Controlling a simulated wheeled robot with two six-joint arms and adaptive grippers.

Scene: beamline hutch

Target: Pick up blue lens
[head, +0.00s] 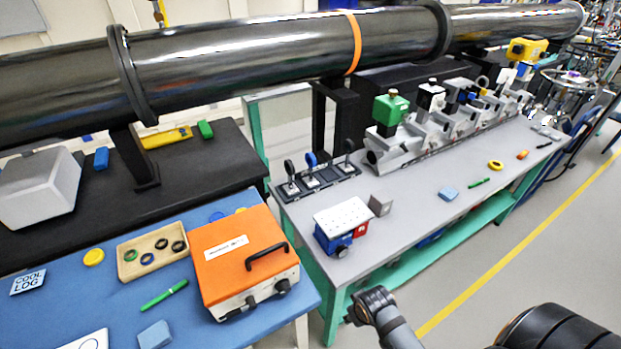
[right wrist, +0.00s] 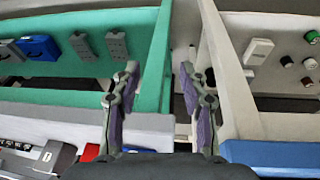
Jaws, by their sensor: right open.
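A small upright lens with a blue round head (head: 311,160) stands in the middle of a dark rack (head: 318,183) on the near left end of the grey bench. A black-headed lens (head: 289,168) stands to its left and another (head: 348,148) to its right. My left gripper is not in view.
An orange case (head: 245,255) and a tray of several rings (head: 125,275) sit on the blue table (head: 210,330). A white-topped block (head: 342,215) stands in front of the rack. A large dark pipe (head: 240,55) runs above. A floor gap separates table and bench.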

